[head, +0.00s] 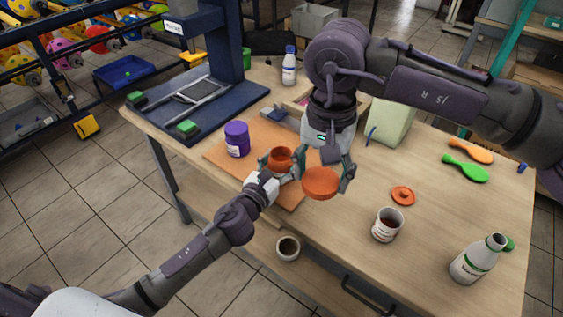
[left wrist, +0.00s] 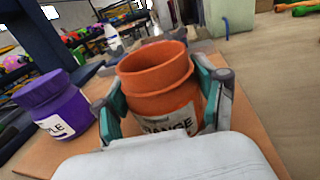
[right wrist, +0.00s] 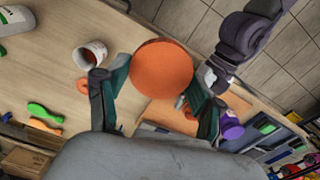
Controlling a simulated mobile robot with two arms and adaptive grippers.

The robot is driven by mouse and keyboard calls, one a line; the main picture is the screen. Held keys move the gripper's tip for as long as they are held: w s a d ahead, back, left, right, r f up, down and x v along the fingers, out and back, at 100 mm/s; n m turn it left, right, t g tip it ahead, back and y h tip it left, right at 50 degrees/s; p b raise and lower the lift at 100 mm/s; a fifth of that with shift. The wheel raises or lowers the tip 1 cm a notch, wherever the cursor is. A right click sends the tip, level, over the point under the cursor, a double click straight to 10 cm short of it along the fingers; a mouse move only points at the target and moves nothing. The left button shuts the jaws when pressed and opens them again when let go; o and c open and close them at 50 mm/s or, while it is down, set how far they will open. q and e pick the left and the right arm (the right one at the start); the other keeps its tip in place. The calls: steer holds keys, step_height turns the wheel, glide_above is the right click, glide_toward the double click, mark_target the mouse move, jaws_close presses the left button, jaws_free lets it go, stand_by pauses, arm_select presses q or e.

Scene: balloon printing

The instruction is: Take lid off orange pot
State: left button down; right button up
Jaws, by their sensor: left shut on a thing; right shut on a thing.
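The orange pot (head: 281,158) stands open in the head view, with no lid on its rim. My left gripper (head: 270,168) is shut around its body; the left wrist view shows the pot (left wrist: 158,85) between both fingers, with part of its label visible. My right gripper (head: 322,172) is shut on the orange lid (head: 321,183) and holds it in the air to the right of the pot, apart from it. In the right wrist view the round lid (right wrist: 161,68) sits at the fingertips.
A closed purple pot (head: 237,139) stands on the orange-brown board (head: 222,157) left of the orange pot. A small orange lid (head: 403,196), a cup (head: 387,225) and a white bottle (head: 480,259) stand to the right. A blue press (head: 205,60) is at the back left.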

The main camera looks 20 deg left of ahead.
arm_select(q)
steer(key=shift+c, duration=0.5)
jaws_free()
steer(key=shift+f, duration=0.1)
